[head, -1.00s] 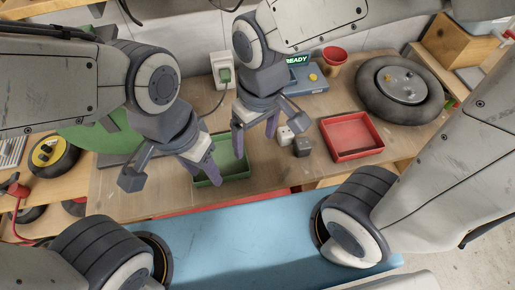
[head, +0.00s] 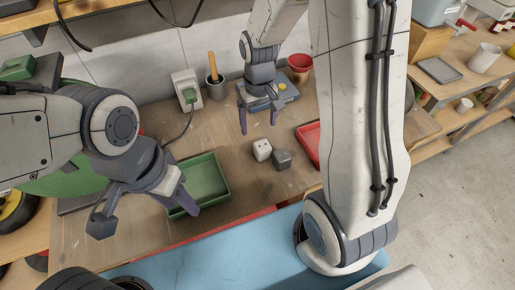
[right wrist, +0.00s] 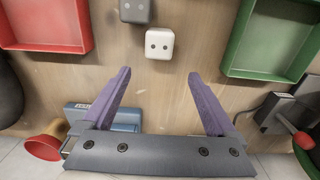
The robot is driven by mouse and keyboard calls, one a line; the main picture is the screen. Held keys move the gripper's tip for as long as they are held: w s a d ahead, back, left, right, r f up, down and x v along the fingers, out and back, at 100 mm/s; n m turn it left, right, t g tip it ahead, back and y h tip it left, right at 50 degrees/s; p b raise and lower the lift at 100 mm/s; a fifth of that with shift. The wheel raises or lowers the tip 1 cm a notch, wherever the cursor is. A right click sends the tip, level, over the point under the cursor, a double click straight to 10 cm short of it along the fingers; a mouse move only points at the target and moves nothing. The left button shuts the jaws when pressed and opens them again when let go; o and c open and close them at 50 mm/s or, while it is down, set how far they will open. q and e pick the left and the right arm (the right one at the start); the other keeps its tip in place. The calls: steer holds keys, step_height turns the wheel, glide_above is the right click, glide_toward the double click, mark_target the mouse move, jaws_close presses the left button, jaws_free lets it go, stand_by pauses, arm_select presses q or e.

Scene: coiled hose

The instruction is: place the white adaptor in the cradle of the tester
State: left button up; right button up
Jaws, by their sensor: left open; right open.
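The white adaptor (head: 262,149), a small cube with two dark holes, stands on the wooden bench and shows in the right wrist view (right wrist: 160,44). A similar grey adaptor (head: 282,160) is beside it. The blue tester (head: 287,90) stands behind, partly hidden by my right gripper; its cradle cannot be made out. My right gripper (head: 258,125) is open and empty, behind the white adaptor; in the right wrist view the adaptor lies beyond and between its fingertips (right wrist: 159,75). My left gripper (head: 182,200) is open and empty over the front of the green tray.
The green tray (head: 222,162) is left of the adaptors. A red tray (head: 308,135) is to the right, partly behind my right arm.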

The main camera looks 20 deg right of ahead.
mark_target(260, 140)
steer(key=f, duration=0.3)
steer(key=shift+s+d+f, duration=0.1)
steer(key=shift+d, duration=0.1)
steer(key=shift+f+p, duration=0.7)
steer(key=shift+f, duration=1.95)
jaws_close()
